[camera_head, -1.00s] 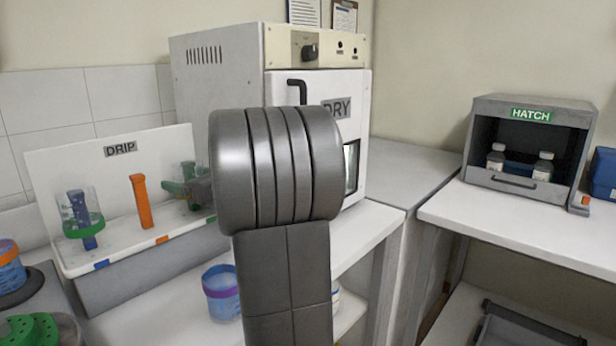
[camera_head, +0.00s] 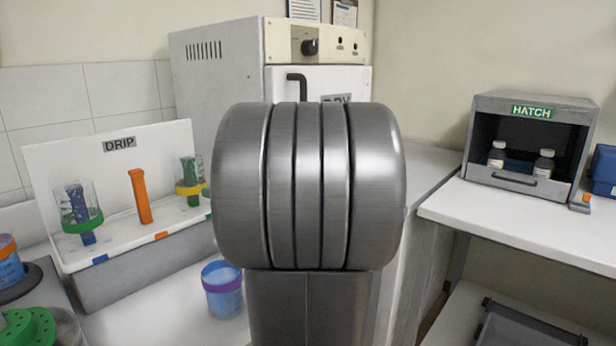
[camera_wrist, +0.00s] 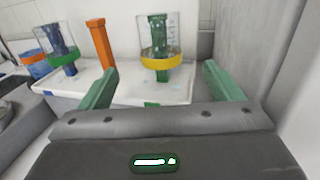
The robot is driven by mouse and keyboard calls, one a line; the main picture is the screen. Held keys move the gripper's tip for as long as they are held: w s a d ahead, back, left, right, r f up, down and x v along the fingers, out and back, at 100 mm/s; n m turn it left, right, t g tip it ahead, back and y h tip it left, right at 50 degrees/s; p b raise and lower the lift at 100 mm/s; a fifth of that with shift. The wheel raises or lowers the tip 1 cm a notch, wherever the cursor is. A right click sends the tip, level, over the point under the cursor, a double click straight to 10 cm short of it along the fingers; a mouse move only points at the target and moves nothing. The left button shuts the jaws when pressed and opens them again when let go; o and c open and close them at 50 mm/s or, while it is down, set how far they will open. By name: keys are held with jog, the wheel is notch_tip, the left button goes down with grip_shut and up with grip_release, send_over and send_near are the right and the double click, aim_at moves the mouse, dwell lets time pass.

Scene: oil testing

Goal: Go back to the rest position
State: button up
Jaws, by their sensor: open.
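My gripper (camera_wrist: 158,90) shows in the wrist view with its two green fingers spread wide and nothing between them. Beyond the fingertips, a clear beaker with a yellow band (camera_wrist: 160,60) stands on a green post in the drip tray (camera_wrist: 125,88), apart from the fingers. In the head view the same yellow-banded beaker (camera_head: 188,187) stands at the right end of the drip tray (camera_head: 75,262). My arm fills the middle of the head view and hides the gripper there.
An orange post (camera_head: 139,196) and a green-banded beaker (camera_head: 80,215) stand in the drip tray. A purple-banded cup (camera_head: 222,290) is on the bench below. The drying oven (camera_head: 215,75) is behind my arm. The hatch box (camera_head: 530,186) with bottles stands on the right bench.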

aim_at(186, 156)
jog(key=x, duration=1.2)
jog(key=shift+p, duration=0.35)
jog(key=shift+w+a+r+p, duration=0.3)
jog(key=shift+a+r+p, duration=0.25)
jog(key=shift+p, duration=0.35)
jog(key=shift+s+d+r+p, duration=0.1)
jog(key=shift+d+r+p, duration=0.1)
jog(key=shift+r+p, duration=0.25)
notch_tip(186, 156, up, 3)
jog(key=p, duration=0.4)
notch_tip(186, 156, up, 7)
jog(key=p, duration=0.3)
jog(key=shift+r, duration=0.2)
jog(key=shift+r, duration=0.1)
